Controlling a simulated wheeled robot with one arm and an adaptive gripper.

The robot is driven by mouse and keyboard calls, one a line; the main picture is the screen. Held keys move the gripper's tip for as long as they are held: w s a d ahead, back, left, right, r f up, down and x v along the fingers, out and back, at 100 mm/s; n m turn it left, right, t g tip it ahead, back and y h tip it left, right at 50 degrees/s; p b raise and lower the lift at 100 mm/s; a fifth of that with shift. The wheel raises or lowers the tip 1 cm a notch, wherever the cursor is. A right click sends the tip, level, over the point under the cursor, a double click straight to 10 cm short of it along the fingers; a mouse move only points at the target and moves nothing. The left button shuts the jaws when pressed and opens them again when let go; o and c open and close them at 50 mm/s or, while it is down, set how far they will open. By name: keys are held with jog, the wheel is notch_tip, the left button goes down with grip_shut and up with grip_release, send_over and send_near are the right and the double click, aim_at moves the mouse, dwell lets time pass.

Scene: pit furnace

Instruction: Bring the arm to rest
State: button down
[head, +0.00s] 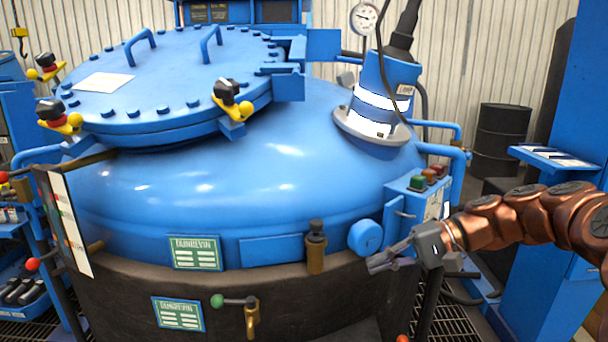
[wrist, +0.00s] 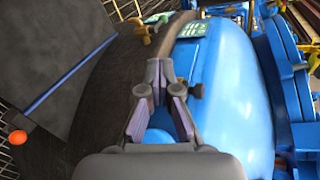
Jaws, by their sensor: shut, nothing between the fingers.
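My gripper (head: 378,264) is at the right in the head view, at the end of my copper-coloured arm, which reaches in from the right edge. It is in front of the lower right side of the blue furnace vessel (head: 270,170), near a round blue cap (head: 365,237). In the wrist view my gripper (wrist: 159,68) points along the vessel's side, with its fingertips together and nothing held. I cannot tell whether it touches the vessel.
A blue control box (head: 415,199) with coloured buttons is just above my gripper. A brass fitting (head: 316,247) and a green-knobbed lever (head: 217,301) are to its left. A dark barrel (head: 500,138) and a blue shelf (head: 556,157) stand at right.

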jog(key=s+a+f+n+g+h, duration=0.1)
jog(key=s+a+f+h, duration=0.25)
jog(key=s, duration=0.45)
jog(key=s+a+f+n+g+h, duration=0.1)
jog(key=s+a+f+g+h, duration=0.15)
jog(key=s+f, duration=0.45)
jog(key=s+d+f+h, duration=0.3)
jog(key=s+d+h, duration=0.15)
jog(key=s, duration=0.35)
jog(key=s+d+f+h, duration=0.3)
jog(key=s+d, duration=0.2)
jog(key=s, duration=0.2)
notch_tip(320, 180, up, 21)
jog(key=s+t+p, duration=0.1)
jog(key=p, duration=1.8)
jog(key=shift+d+n, duration=0.25)
jog(key=shift+n, duration=0.15)
jog(key=shift+f+t, duration=0.15)
jog(key=shift+t, duration=0.1)
